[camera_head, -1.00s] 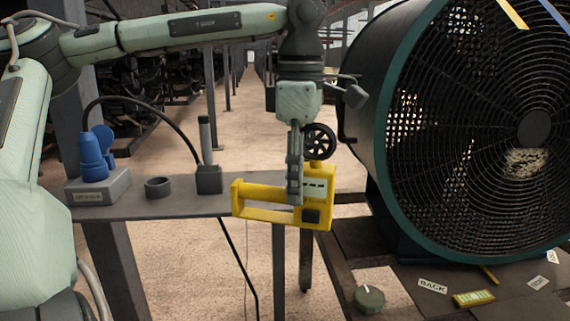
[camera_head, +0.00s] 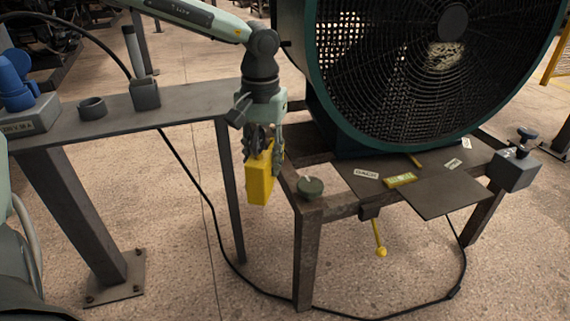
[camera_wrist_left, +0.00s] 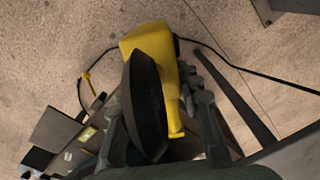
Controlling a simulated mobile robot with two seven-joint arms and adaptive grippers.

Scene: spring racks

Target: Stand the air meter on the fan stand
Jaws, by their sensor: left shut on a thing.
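The yellow air meter (camera_head: 260,180) hangs from my left gripper (camera_head: 263,143) in the head view. It is in mid-air beside the left front corner of the fan stand (camera_head: 303,255), over the gap towards the shelf. In the left wrist view the yellow body (camera_wrist_left: 152,45) shows between the fingers of my left gripper (camera_wrist_left: 165,125), with a dark rounded part in front of it. The left gripper is shut on the meter. The stand is a brown metal frame with a dark plate (camera_head: 440,195) on top. My right gripper is not in view.
A large green caged fan (camera_head: 420,75) stands at the back of the stand. A grey shelf (camera_head: 190,104) with a blue device (camera_head: 18,82) is at left. A black cable crosses the floor.

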